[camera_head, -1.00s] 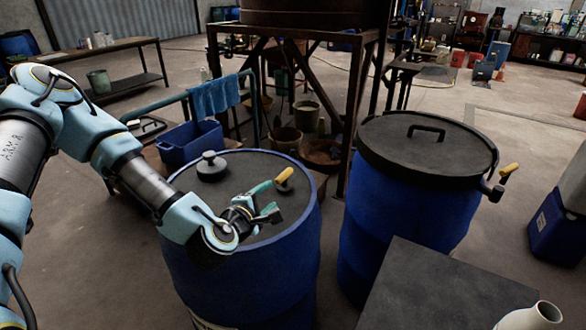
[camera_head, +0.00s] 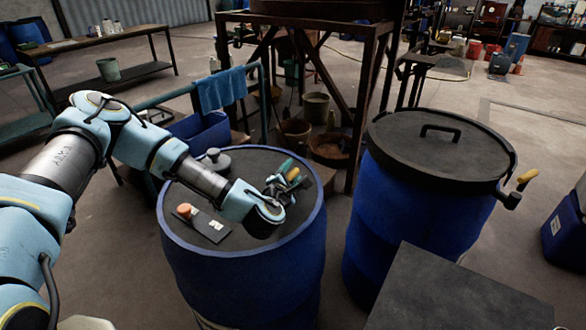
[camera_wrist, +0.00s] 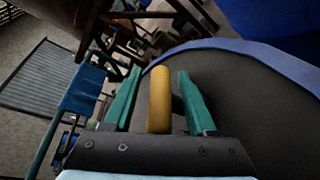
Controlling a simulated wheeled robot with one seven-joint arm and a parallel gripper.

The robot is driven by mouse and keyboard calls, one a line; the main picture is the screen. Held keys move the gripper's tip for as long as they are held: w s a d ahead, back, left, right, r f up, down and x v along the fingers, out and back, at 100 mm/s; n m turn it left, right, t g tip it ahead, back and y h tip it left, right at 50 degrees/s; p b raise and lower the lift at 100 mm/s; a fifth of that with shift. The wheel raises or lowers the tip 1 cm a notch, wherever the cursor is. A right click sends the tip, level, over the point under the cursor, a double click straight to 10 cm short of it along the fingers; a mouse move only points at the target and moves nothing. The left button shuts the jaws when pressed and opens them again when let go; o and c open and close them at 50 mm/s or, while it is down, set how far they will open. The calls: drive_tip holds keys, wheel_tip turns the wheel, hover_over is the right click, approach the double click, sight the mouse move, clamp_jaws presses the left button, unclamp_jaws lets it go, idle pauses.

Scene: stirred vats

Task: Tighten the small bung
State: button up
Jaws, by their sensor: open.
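The blue drum (camera_head: 240,270) stands in the middle of the head view with a dark top. A fitting with a yellow bar handle (camera_head: 292,174), seemingly the small bung, is near the far right of that top. A larger grey knobbed bung (camera_head: 213,160) sits at the far left. My gripper (camera_head: 293,178) is open over the yellow handle. In the wrist view the yellow handle (camera_wrist: 158,100) stands between my two teal fingers, with a visible gap on each side. The handle's lower end is hidden by my gripper.
An orange knob (camera_head: 185,211) and a dark plate with pale labels (camera_head: 210,228) are on the near left of the drum top. A second lidded blue drum (camera_head: 412,225) stands close on the right. A blue cloth (camera_head: 221,90) hangs on a rail behind.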

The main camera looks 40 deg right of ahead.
drive_tip(key=shift+w+d+f, duration=0.1)
drive_tip(key=shift+w+d, duration=0.15)
drive_tip(key=shift+d, duration=0.1)
drive_tip(key=shift+c, duration=0.2)
clamp_jaws()
